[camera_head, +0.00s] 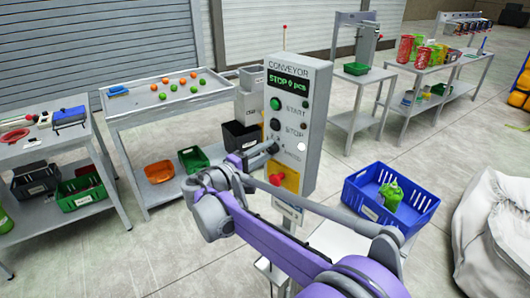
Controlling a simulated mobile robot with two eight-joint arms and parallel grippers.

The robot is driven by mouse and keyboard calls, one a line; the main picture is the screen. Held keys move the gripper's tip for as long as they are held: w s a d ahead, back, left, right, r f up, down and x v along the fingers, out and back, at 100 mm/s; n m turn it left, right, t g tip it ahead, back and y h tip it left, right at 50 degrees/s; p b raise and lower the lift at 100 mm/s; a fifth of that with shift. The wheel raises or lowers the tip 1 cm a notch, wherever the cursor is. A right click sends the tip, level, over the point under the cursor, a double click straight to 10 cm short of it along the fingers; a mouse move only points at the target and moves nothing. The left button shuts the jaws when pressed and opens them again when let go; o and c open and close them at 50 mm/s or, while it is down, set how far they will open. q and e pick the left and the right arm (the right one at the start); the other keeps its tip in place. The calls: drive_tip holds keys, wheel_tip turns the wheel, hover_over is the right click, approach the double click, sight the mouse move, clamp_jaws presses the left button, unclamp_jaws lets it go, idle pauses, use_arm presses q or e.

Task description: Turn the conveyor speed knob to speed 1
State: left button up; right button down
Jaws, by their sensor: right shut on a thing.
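The grey conveyor control box (309,125) stands upright in the middle on a post. Its display (287,82) reads "STOP 0 pcs". Below are a green START button (275,104), a black STOP button (275,124) and a red button (277,180) on a yellow plate. My right gripper (267,147) is at the left side of the box front, below the STOP button, shut on what appears to be the speed knob. The fingers largely hide the knob, so its setting cannot be read. My left gripper is not in view.
A table with orange and green balls (170,95) stands behind left. A blue crate (424,212) with a green bag is right of the box. A white sack (493,235) is at far right. A black bin (241,135) stands behind my gripper.

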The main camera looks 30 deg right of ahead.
drive_tip(key=shift+c, duration=2.4)
unclamp_jaws()
drive_tip(key=shift+a, duration=0.15)
drive_tip(key=v, duration=1)
drive_tip(key=shift+s+a+b, duration=0.2)
drive_tip(key=shift+a+b, duration=0.05)
drive_tip(key=shift+b, duration=0.2)
